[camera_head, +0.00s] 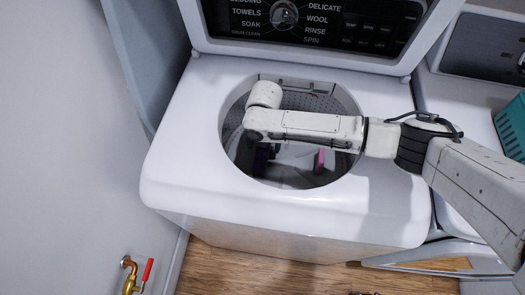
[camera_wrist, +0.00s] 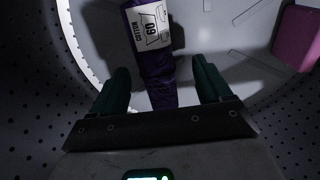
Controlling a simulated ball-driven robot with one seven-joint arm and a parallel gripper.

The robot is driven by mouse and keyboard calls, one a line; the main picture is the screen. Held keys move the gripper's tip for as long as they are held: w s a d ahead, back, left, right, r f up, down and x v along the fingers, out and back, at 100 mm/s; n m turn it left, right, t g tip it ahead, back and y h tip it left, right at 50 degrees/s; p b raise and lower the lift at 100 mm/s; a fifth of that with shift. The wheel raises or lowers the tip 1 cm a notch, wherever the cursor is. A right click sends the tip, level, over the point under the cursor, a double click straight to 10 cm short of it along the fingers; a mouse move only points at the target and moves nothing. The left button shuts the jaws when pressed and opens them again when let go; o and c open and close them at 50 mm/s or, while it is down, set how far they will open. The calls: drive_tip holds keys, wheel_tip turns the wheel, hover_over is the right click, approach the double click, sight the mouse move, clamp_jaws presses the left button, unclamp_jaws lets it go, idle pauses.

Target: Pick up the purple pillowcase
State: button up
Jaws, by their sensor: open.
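The purple pillowcase (camera_wrist: 158,70) shows in the wrist view as a dark purple folded cloth. It carries a white label reading "COTTON 60" and lies inside the washer drum. My gripper (camera_wrist: 160,85) is open, with its two dark green fingers on either side of the lower part of the cloth. I cannot tell whether they touch it. In the head view my arm reaches through the round opening of the washer (camera_head: 195,150), and the gripper (camera_head: 262,158) is mostly hidden below the wrist. The pillowcase cannot be made out clearly there.
A pink item (camera_wrist: 297,38) lies in the drum to the right; a pink item also shows in the head view (camera_head: 319,161). The perforated drum wall (camera_wrist: 35,100) closely surrounds the gripper. A teal basket (camera_head: 513,128) stands on the neighbouring machine at right.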

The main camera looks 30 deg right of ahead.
sight(263, 152)
drive_tip(key=f, duration=0.5)
drive_tip(key=shift+a, duration=0.25)
drive_tip(key=c, duration=1.1)
